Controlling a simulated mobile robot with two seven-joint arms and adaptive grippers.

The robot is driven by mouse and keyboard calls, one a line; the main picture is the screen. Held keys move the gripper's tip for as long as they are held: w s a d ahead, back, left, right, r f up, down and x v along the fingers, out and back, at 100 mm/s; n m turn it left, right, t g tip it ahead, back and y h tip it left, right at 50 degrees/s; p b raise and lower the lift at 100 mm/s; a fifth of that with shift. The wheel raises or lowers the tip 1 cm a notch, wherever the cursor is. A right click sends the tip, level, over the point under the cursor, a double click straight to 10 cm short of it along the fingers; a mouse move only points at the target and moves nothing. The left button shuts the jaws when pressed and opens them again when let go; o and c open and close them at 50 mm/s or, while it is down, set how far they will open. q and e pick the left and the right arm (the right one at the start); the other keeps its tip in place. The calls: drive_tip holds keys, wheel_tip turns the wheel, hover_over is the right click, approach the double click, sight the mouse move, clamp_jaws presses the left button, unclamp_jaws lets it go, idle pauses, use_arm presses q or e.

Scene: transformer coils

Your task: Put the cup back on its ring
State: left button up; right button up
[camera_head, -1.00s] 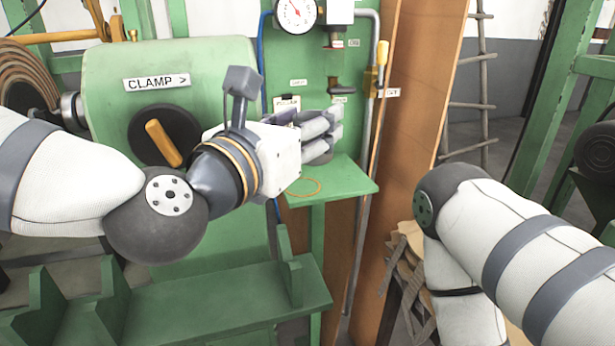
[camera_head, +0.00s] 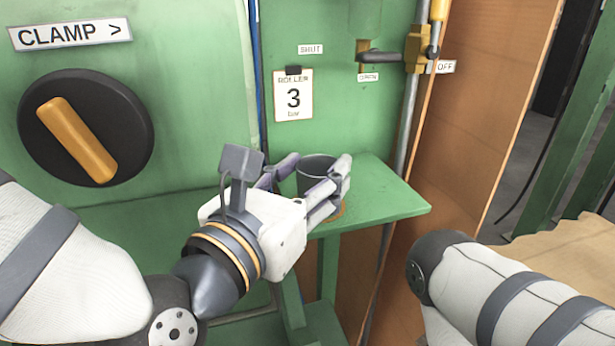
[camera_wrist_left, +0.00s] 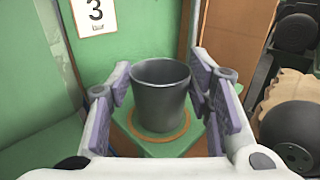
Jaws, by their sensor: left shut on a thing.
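The dark grey cup (camera_head: 317,172) is upright at the small green shelf (camera_head: 395,200). My left gripper (camera_head: 322,180) is shut on it, with a finger on each side. In the left wrist view the cup (camera_wrist_left: 160,95) is between the purple-padded fingers, and its base appears inside the outline of the thin orange ring (camera_wrist_left: 160,139) on the shelf. I cannot tell whether the base touches the shelf. In the head view only a bit of the ring (camera_head: 341,211) shows below the fingers. My right gripper is out of the picture.
A clamp knob (camera_head: 85,128) is at the left. A brown board (camera_head: 480,110) stands right of the shelf. The shelf's right part is bare.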

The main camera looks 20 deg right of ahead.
use_arm(q)
drive_tip(key=o, duration=1.5)
drive_tip(key=shift+w, duration=0.1)
drive_tip(key=shift+c, duration=0.2)
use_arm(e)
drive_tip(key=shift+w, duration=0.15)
use_arm(q)
drive_tip(key=shift+r, duration=0.25)
drive_tip(key=p+v, duration=0.6)
drive_tip(key=v, duration=0.6)
drive_tip(key=shift+p, duration=0.35)
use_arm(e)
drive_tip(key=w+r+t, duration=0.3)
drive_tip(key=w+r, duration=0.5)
